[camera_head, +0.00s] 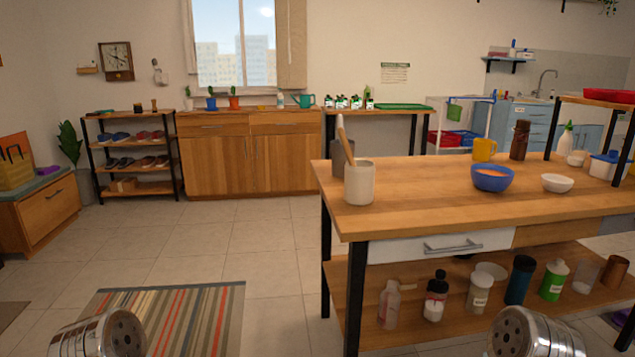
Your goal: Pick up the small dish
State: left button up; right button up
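A small white dish (557,183) sits upright on the wooden worktable (420,205), toward the right of the top. It stands just right of a larger blue bowl (491,178) that holds something orange, with a small gap between them. Nothing touches or covers the dish from above. Neither gripper shows in the head view. Only rounded metal parts, which seem to belong to my arms, show at the bottom left and bottom right edges.
A white utensil crock (359,184) stands at the table's left corner. A yellow mug (484,150), a brown bottle (520,140) and a white bottle (565,139) stand behind the bowls. The lower shelf holds several bottles. Floor left of the table is open, with a striped rug (185,315).

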aim_at(553, 183)
jog(key=z, duration=1.3)
jog(key=i+l, duration=0.45)
jog(key=l, duration=0.15)
jog(key=i+l, duration=0.4)
jog(key=l, duration=0.2)
jog(key=l+z, duration=0.05)
